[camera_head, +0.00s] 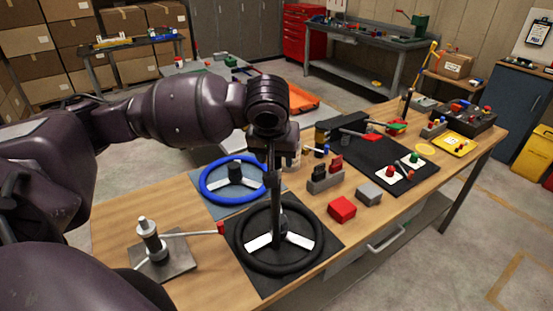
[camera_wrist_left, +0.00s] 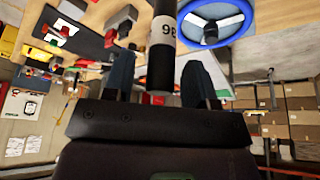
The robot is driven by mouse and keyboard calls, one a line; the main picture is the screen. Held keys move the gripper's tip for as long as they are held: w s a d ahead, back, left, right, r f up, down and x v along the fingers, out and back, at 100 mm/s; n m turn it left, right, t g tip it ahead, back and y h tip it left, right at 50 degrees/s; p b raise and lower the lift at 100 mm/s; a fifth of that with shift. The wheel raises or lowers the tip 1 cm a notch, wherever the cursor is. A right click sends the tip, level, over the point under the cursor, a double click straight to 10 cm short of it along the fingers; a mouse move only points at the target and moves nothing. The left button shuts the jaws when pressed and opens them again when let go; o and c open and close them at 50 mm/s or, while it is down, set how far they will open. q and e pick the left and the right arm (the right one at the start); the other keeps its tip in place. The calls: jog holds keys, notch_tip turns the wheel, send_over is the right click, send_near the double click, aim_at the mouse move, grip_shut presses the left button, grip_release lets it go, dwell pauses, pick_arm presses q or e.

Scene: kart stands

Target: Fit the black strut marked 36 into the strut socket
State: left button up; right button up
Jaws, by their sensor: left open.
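The black strut marked 36 (camera_head: 277,205) stands about upright over the middle of the black steering wheel (camera_head: 249,262). Its lower end meets the wheel's hub area; I cannot tell how it is seated or make out a separate strut socket. My left gripper (camera_head: 274,158) is at the strut's upper part, pointing down. In the left wrist view the strut (camera_wrist_left: 161,65) with its white label 36 lies between the two fingers of the open gripper (camera_wrist_left: 161,78), with gaps at both sides. My right gripper is not in view.
A blue-rimmed wheel (camera_head: 205,192) lies behind the black one. A metal stand (camera_head: 152,243) with a red-tipped lever is at left. A red block (camera_head: 342,208), a grey block (camera_head: 369,194) and a black mat (camera_head: 415,178) are to the right. The wooden front edge is bare.

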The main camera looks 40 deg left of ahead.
pick_arm(q)
jog(key=v, duration=0.9)
jog(key=shift+s+r, duration=0.15)
jog(key=shift+r, duration=0.2)
jog(key=shift+o, duration=0.4)
jog(key=shift+s+d+r, duration=0.1)
jog(key=shift+d+r, duration=0.05)
jog(key=shift+r, duration=0.05)
jog(key=s+a+f+b, duration=0.1)
jog(key=a+f+b, duration=0.1)
jog(key=a+b, duration=0.35)
jog(key=shift+w+d+f+m+h+b, duration=0.15)
jog(key=shift+w+d+f+m+h, duration=0.55)
jog(key=shift+f+m, duration=1)
jog(key=shift+w+d+f+m+h+b, duration=0.2)
jog(key=shift+w+d+f+m+h, duration=0.5)
jog(key=shift+f+m, duration=1)
jog(key=shift+w+d+f+m+h+b, duration=0.15)
jog(key=shift+w+d+f+m+h, duration=0.6)
jog(key=shift+f+m, duration=0.95)
jog(key=shift+a+r+m, duration=0.1)
jog(key=shift+r+m, duration=0.15)
jog(key=shift+m, duration=0.05)
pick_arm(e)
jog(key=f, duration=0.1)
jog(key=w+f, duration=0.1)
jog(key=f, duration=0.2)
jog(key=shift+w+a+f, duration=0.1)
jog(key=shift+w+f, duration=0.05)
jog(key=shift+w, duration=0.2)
